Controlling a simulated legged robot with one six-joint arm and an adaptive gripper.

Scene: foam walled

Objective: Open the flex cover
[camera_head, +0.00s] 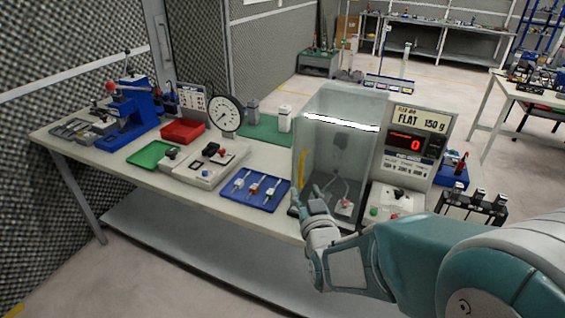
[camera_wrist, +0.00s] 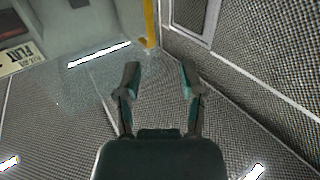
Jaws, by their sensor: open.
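The flex cover appears to be the tall, clear, box-shaped cover (camera_head: 340,110) on the bench, left of the display panel. It stands upright and looks closed, with small parts showing dimly through it. A yellow strip (camera_head: 303,168) runs along its lower left edge; what looks like the same strip shows at the top of the wrist view (camera_wrist: 150,22). My gripper (camera_head: 309,195) is at the cover's lower front left, near the strip. In the wrist view my gripper (camera_wrist: 159,76) has its fingers apart with nothing between them. Contact with the cover cannot be told.
A display panel (camera_head: 415,143) reading "FLAT 150 g" stands right of the cover. A blue tray (camera_head: 254,190) with small parts, a dial gauge (camera_head: 227,114), a red bin (camera_head: 183,132) and a blue press (camera_head: 130,105) fill the bench to the left. Open floor lies in front.

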